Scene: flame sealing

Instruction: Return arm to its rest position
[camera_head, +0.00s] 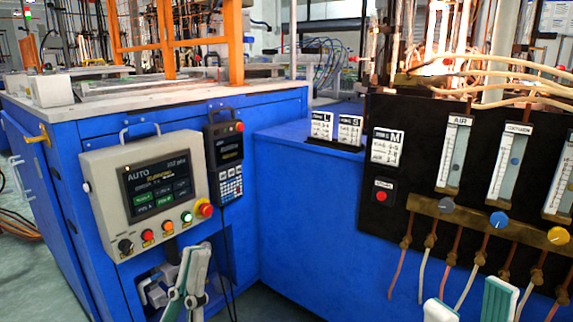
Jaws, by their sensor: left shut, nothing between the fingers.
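My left gripper (188,278) is at the bottom left of the head view, in front of the blue cabinet and just below the grey control panel (150,190). Its pale fingers with green pads are together and hold nothing. My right gripper (497,300) shows only in part at the bottom right edge, below the gas panel. White and green finger parts show there, cut off by the frame, so whether it is open or shut is unclear.
The panel has a lit AUTO screen (157,186) and several buttons. A black handheld pendant (226,160) hangs beside it. The black gas panel (400,180) carries flow meters (455,153), knobs and hoses. Glowing glassware stands behind it. Blue cabinet faces (300,215) lie close ahead.

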